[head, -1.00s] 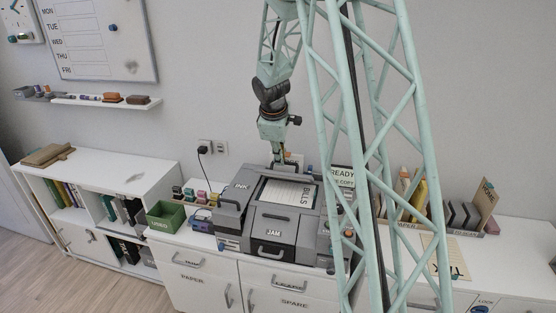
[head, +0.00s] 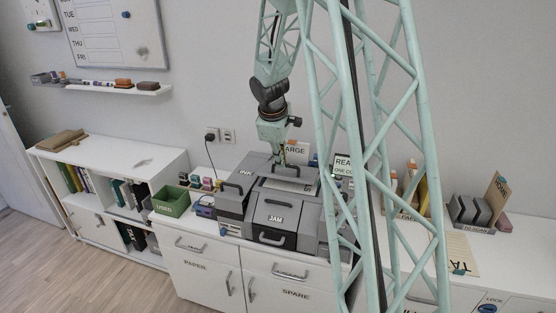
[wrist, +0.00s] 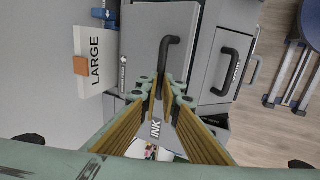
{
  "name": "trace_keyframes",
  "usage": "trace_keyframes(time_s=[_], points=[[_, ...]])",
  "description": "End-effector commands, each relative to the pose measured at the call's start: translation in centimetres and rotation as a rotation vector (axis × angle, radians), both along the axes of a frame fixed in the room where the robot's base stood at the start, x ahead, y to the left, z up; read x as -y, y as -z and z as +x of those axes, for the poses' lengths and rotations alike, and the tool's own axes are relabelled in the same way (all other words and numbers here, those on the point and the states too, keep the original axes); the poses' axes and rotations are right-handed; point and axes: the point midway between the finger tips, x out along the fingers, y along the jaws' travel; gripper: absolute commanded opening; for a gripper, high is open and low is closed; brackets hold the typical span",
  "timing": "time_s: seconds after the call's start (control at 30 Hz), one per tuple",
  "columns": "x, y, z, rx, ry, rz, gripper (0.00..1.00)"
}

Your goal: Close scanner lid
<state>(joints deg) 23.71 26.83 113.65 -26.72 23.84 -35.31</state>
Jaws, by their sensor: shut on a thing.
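The grey scanner (head: 275,222) sits on the white cabinet, with a sheet marked BILLS (head: 290,186) showing on its bed. In the wrist view the grey lid (wrist: 140,45) lies across the scanner with its black handle (wrist: 173,42) on top. The lid appears partly raised, since the head view still sees the sheet below it; its exact angle is hard to tell. My gripper (wrist: 162,92) is shut on the near end of the lid handle. In the head view my gripper (head: 279,158) is above the back of the scanner, its fingertips small there.
An INK panel (head: 231,188) with its own handle is left of the bed, and a JAM panel (head: 291,214) in front. A LARGE card (wrist: 92,58) stands behind. A green bin (head: 170,202) is at left; my lattice column blocks the scanner's right side.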

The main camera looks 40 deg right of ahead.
Motion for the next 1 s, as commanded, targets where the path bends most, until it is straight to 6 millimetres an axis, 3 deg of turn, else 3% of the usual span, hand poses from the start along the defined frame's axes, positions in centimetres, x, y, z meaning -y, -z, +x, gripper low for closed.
trace_keyframes(time_s=[0.03, 0.2, 0.67, 1.0], points=[[0.1, 0.7, -0.2, -0.001, 0.004, 0.0, 0.0], [0.1, 0.2, -0.1, 0.0, 0.002, -0.001, 0.13], [-0.1, -0.2, -0.1, 0.002, 0.002, -0.001, 0.13], [-0.8, -2.5, -0.6, 0.003, 0.001, -0.002, 0.13]])
